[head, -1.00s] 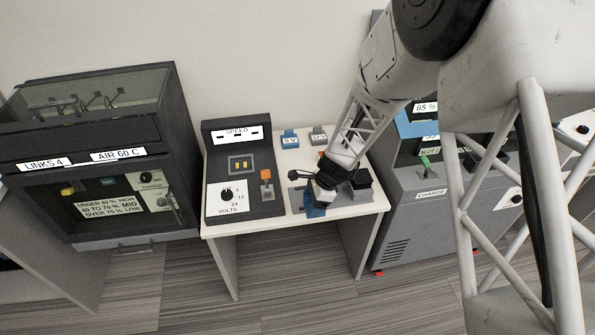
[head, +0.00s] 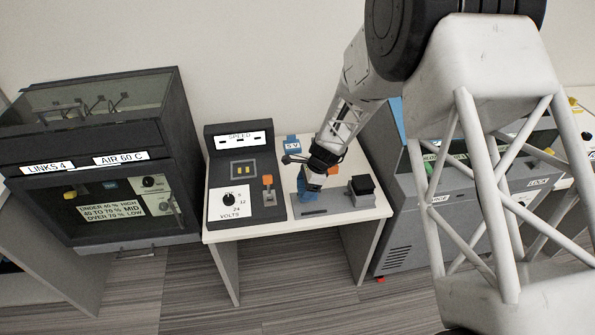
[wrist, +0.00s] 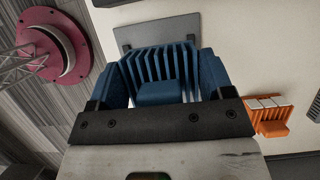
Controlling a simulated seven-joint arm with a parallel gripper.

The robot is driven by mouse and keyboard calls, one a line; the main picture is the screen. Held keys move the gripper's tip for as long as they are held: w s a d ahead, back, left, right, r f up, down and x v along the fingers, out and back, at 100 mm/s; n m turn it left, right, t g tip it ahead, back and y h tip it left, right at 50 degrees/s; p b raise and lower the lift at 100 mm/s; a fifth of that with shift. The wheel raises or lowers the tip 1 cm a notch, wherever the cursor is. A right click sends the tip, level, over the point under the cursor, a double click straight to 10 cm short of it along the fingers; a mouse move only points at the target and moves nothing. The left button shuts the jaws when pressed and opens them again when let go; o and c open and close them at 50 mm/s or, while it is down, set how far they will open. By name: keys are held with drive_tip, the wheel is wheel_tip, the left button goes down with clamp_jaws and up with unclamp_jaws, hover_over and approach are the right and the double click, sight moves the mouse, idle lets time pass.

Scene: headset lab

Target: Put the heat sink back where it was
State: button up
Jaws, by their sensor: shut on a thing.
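My gripper (head: 310,184) is over the white table, shut on a blue finned heat sink. A flat grey plate (head: 315,211) lies at the table's front, and a grey plate also shows beyond the heat sink in the wrist view (wrist: 135,38). I cannot tell whether the heat sink touches anything below.
An orange finned part (wrist: 268,116) stands to the side; some orange shows behind my wrist. A black block on a grey base (head: 362,186) is at the table's right. The dark speed and volts console (head: 243,185) stands left. A blue 5 V tag (head: 292,145) is behind.

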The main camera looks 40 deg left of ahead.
drive_tip(key=w+a, duration=0.3)
drive_tip(key=w+a+f, duration=0.1)
drive_tip(key=w+a, duration=0.7)
drive_tip(key=shift+a+f, duration=0.2)
drive_tip(key=shift+f, duration=0.05)
idle(0.3)
drive_tip(key=shift+f, duration=1.75)
drive_tip(key=shift+f, duration=0.15)
drive_tip(key=o, duration=1.1)
